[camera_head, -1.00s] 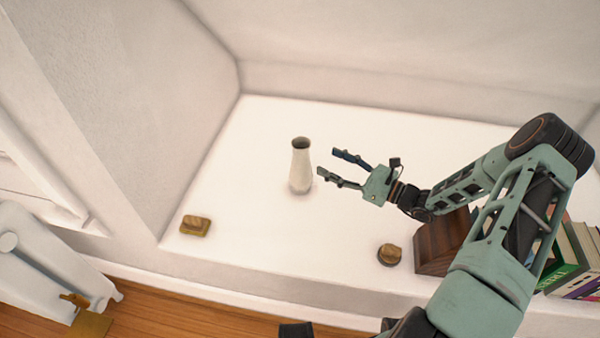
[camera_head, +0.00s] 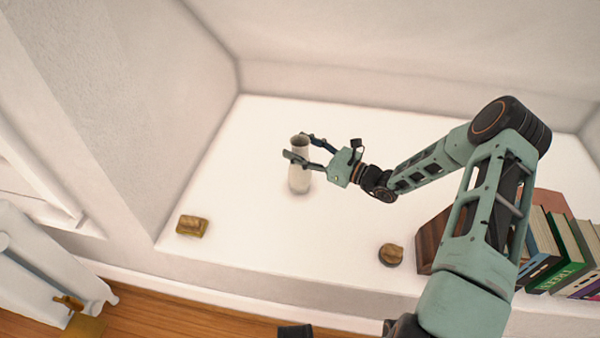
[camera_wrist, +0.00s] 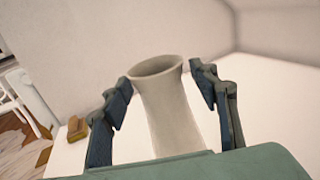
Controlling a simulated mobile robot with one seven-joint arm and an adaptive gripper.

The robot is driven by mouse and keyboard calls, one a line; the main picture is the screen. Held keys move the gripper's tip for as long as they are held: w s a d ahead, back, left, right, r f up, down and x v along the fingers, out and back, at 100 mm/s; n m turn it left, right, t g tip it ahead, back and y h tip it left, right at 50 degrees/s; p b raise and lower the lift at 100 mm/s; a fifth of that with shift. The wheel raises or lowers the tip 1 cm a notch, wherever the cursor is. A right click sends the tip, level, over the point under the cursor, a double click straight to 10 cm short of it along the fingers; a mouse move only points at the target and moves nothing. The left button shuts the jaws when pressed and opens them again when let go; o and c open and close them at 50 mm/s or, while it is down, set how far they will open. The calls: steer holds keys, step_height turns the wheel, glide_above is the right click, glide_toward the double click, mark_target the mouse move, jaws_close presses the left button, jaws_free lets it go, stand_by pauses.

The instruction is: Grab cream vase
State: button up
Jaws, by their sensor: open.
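The cream vase (camera_head: 299,179) stands upright on the white ledge (camera_head: 245,220). In the head view, my gripper (camera_head: 298,147) is open around the vase's upper part, with one finger crossing in front of it and the other at its far side. In the wrist view, the vase (camera_wrist: 168,105) rises between the two dark fingers of my gripper (camera_wrist: 160,90). A gap shows between the vase and each finger near the tips. The vase's lower part is hidden by my gripper's body in the wrist view.
A small wooden-and-brass object (camera_head: 192,226) lies near the ledge's front left. A round brown object (camera_head: 391,254) sits near the front edge. Books (camera_head: 562,250) stand by a wooden block (camera_head: 432,243) at right. The ledge behind the vase is clear.

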jaws_close()
stand_by(0.3)
steer(key=shift+r, duration=0.15)
